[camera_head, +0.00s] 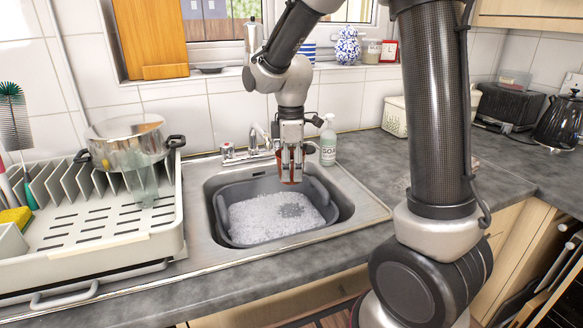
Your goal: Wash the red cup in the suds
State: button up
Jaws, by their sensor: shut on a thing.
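My gripper (290,172) points down over the back right part of the sink. The cup appears above the white suds (262,217), near the back wall of the grey basin. The grey basin (240,239) sits inside the steel sink (349,208). Whether the cup touches the basin's back wall I cannot tell.
A drying rack (90,240) with a steel pot (128,145) and a clear glass (141,185) stands left of the sink. The tap (256,135) and a soap bottle (328,142) stand behind it. The counter to the right is partly clear.

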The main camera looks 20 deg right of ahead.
jog(key=shift+w+a, duration=0.15)
jog(key=shift+a, duration=0.05)
jog(key=shift+d+m, duration=0.1)
jog(key=shift+m, duration=0.4)
jog(key=shift+f, duration=0.1)
jog(key=shift+f, duration=0.2)
notch_tip(320, 180, down, 20)
jog(key=shift+r, duration=0.1)
dwell(0.4)
jog(key=shift+d, duration=0.15)
